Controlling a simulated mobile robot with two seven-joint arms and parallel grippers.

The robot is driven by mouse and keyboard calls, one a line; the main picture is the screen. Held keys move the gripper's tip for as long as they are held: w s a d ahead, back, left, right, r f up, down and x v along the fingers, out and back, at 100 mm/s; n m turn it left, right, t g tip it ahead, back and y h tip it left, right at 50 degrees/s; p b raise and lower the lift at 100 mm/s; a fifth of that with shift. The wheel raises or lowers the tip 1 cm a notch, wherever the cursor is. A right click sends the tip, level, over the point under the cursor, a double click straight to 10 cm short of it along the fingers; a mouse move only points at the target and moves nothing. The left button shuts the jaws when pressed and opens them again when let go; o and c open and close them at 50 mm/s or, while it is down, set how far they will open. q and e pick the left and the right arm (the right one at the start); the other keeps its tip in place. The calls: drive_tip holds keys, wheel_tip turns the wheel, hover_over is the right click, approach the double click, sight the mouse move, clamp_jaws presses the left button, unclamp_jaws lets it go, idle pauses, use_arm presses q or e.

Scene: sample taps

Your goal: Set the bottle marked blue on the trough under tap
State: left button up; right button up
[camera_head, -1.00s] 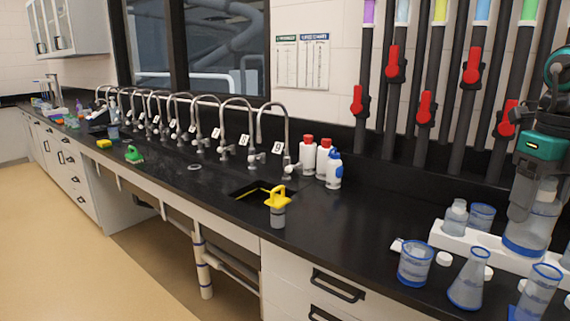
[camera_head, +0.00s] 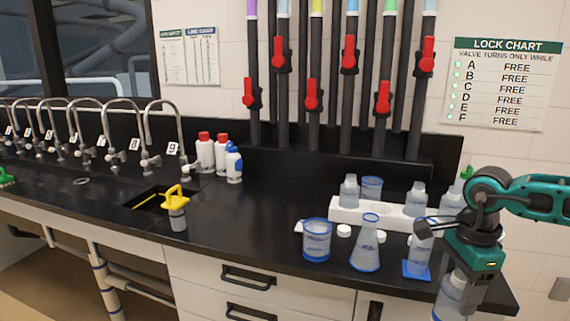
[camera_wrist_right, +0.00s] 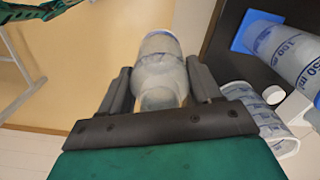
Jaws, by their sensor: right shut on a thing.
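My right gripper (camera_head: 462,278) is shut on a clear bottle (camera_head: 448,299) with a blue band near its base. They are at the lower right, out past the counter's front edge. The right wrist view shows the bottle (camera_wrist_right: 160,62) between the fingers, with floor beyond it; I cannot read a mark on it. The taps (camera_head: 181,135) stand in a row at the left along the black counter. Cards 8 and 9 are readable on the nearest ones. A dark sink opening (camera_head: 140,201) lies in front of tap 9. My left gripper is out of view.
Red-capped white bottles (camera_head: 205,152) stand behind. A white rack (camera_head: 385,215) holds containers. The counter middle is clear.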

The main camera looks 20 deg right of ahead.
drive_tip(key=w+a+f+n+b, duration=0.1)
drive_tip(key=w+a+n, duration=0.3)
drive_tip(key=a+n, duration=0.7)
drive_tip(key=w+a+f+n+b, duration=0.1)
drive_tip(key=w+a+n, duration=0.3)
drive_tip(key=a+n, duration=0.7)
drive_tip(key=a+f, duration=0.1)
drive_tip(key=a, duration=0.3)
drive_tip(key=shift+a+f, duration=0.25)
drive_tip(key=shift+f, duration=0.05)
drive_tip(key=shift+w, duration=0.15)
